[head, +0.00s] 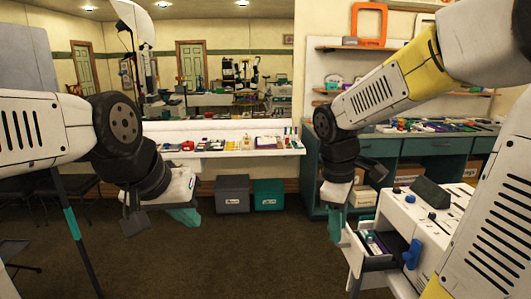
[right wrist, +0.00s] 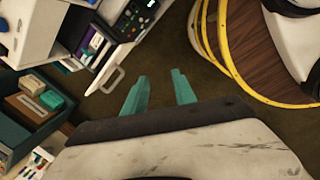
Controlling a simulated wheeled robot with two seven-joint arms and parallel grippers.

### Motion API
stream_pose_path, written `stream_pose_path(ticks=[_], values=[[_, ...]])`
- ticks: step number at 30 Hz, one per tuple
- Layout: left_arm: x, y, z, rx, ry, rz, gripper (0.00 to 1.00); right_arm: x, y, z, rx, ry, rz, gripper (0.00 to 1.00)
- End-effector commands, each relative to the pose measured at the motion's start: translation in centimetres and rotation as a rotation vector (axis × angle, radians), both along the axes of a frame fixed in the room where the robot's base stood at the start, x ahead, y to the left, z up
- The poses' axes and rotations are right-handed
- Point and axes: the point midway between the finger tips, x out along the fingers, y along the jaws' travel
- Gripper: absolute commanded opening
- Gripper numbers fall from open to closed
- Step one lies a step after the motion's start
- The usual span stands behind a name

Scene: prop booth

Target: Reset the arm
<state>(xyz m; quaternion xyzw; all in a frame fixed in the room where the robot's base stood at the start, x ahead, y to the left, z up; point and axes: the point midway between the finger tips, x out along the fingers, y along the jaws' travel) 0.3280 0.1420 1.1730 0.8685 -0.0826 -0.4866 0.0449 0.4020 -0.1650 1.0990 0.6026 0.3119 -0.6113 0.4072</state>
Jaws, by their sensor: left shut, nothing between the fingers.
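My left gripper (head: 186,215) hangs above the carpet at the left of the head view. Its teal fingers are together and hold nothing. My right gripper (head: 335,220) points down just left of the white drawer cabinet (head: 397,215) in the head view, near its pulled-out drawer (head: 375,248). In the right wrist view the two teal fingers (right wrist: 160,90) stand apart, with only dark carpet between them. The open drawer also shows there at upper left, with its handle (right wrist: 112,79) short of the fingers.
A white shelf (head: 225,152) with small items runs below the mirror. A grey bin (head: 232,193) and a green bin (head: 268,195) stand under it. A teal workbench (head: 420,146) is at the right. Carpet (head: 240,260) between the arms is clear.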

Motion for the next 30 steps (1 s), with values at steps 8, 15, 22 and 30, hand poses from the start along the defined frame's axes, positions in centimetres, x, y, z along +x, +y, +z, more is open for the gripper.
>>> stream_pose_path(ticks=[8, 15, 22, 30], values=[[0.0, 0.0, 0.0, 0.000, 0.000, 0.000, 0.00, -5.0, 1.3, 5.1, 0.357, -0.285, -0.603, 0.33], [0.0, 0.0, 0.0, 0.000, 0.000, 0.000, 0.00, -7.1, 2.1, 7.1, 0.562, -0.392, -0.903, 0.33], [0.0, 0.0, 0.0, 0.000, 0.000, 0.000, 0.00, -7.4, 2.2, 7.3, 0.596, -0.404, -0.953, 0.33], [0.0, 0.0, 0.0, 0.000, 0.000, 0.000, 0.00, -7.4, 2.2, 7.3, 0.595, -0.404, -0.950, 0.33]])
